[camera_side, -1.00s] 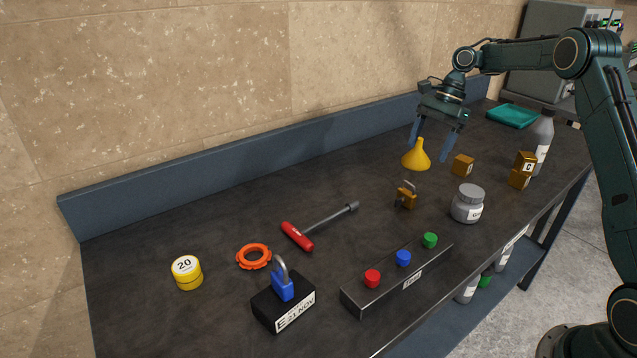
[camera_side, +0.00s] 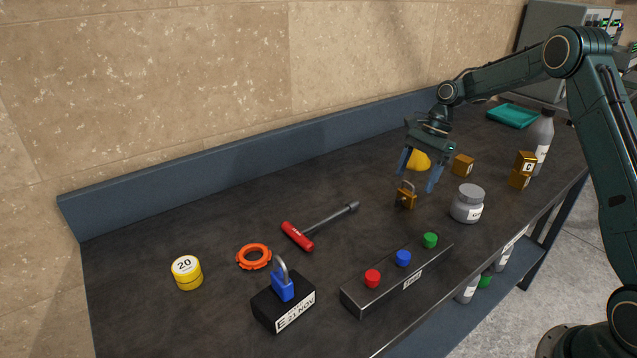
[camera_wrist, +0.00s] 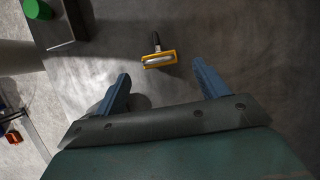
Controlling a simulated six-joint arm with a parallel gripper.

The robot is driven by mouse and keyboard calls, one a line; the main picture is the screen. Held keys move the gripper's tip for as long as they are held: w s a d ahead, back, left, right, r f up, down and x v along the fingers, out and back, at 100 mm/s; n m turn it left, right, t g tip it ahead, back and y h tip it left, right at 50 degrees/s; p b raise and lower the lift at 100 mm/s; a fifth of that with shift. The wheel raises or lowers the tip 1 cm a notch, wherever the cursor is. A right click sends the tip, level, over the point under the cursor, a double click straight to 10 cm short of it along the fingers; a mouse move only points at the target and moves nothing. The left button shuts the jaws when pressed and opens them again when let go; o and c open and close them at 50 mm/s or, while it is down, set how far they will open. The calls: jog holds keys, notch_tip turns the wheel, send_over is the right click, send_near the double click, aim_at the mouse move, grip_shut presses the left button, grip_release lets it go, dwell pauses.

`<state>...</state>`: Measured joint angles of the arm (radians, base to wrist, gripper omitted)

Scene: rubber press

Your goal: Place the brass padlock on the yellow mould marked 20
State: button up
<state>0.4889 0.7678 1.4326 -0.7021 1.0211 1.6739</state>
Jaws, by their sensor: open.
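The brass padlock (camera_side: 405,200) stands on the dark bench right of the middle in the side view, its grey shackle upward. In the wrist view the padlock (camera_wrist: 158,60) lies ahead of the gap between the fingers. My gripper (camera_side: 418,184) is open and empty, above and close to the padlock; its blue fingers also show in the wrist view (camera_wrist: 160,82). I cannot tell that they touch it. The yellow mould marked 20 (camera_side: 187,274) is a short round cylinder at the bench's left end, far from my gripper, with nothing on its white top.
A button box (camera_side: 385,283), a red-handled tool (camera_side: 298,237), an orange ring (camera_side: 253,257) and a blue padlock (camera_side: 283,287) on a black block lie toward the mould.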

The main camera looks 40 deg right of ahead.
aim_at(408, 191)
jog(key=shift+x, duration=2.65)
jog(key=shift+r, duration=0.1)
jog(key=c, duration=1.3)
jog(key=shift+r, duration=5)
